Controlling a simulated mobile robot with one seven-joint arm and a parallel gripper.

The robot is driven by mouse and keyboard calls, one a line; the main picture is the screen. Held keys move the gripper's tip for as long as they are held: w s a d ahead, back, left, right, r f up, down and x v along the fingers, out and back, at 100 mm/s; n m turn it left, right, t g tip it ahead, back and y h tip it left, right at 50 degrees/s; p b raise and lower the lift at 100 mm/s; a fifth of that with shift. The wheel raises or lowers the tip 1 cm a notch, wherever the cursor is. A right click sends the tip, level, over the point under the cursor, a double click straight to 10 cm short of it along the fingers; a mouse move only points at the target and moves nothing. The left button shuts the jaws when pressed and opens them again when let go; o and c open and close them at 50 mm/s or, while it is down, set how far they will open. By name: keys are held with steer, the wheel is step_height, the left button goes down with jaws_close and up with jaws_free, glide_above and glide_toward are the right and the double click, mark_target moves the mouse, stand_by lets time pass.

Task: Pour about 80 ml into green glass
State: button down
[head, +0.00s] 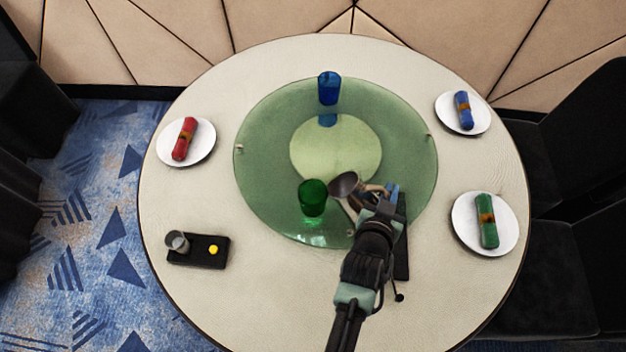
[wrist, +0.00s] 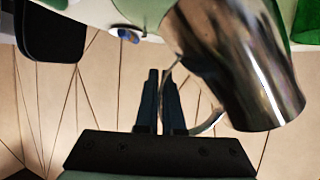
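A green glass (head: 312,198) stands upright near the front edge of the round green glass turntable (head: 262,130). A shiny metal jug (head: 343,185) is just to its right, tilted, with its dark mouth showing. The jug fills the upper right of the wrist view (wrist: 240,65). My gripper (head: 383,194) is right of the jug. In the wrist view its fingers (wrist: 160,100) are close together at the jug's curved handle, shut on it. I cannot see liquid leaving the jug, nor the level in the glass.
A blue glass (head: 329,88) stands at the turntable's back. White plates with red (head: 186,140), blue (head: 462,111) and green (head: 486,222) rolled napkins ring the table. A black tray (head: 190,258) with a small metal cup (head: 177,241) is front left. A dark strip (head: 402,255) lies beside my arm.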

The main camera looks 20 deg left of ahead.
mark_target(378, 190)
steer(key=p, duration=0.1)
steer(key=r+p, duration=0.1)
steer(key=p, duration=0.1)
steer(key=shift+a+r+n, duration=0.25)
steer(key=shift+r+n, duration=0.05)
steer(key=shift+a+f+b, duration=0.1)
steer(key=shift+f+b, duration=0.55)
steer(key=shift+b, duration=0.2)
steer(key=shift+s+h+b, duration=0.1)
steer(key=shift+h+b, duration=0.2)
steer(key=shift+b, duration=0.45)
steer(key=r+n+h+b, duration=0.1)
steer(key=b, duration=0.1)
steer(key=shift+a+b, duration=0.3)
steer(key=shift+a+r+n+h, duration=0.2)
steer(key=shift+r+n, duration=0.05)
steer(key=shift+r, duration=0.3)
steer(key=shift+a+r+n+h, duration=0.2)
steer(key=shift+r+n, duration=0.05)
steer(key=shift+r, duration=0.3)
steer(key=shift+s+f, duration=0.1)
steer(key=shift+s, duration=0.05)
steer(key=shift+a, duration=0.1)
steer(key=shift+n, duration=0.3)
steer(key=shift+w+a+r+n+h, duration=0.15)
steer(key=shift+a+r+n, duration=0.15)
steer(key=shift+a+r, duration=0.15)
steer(key=shift+w+a+r+n+h, duration=0.1)
steer(key=shift+a+r+n+h, duration=0.05)
steer(key=shift+a+r+n, duration=0.2)
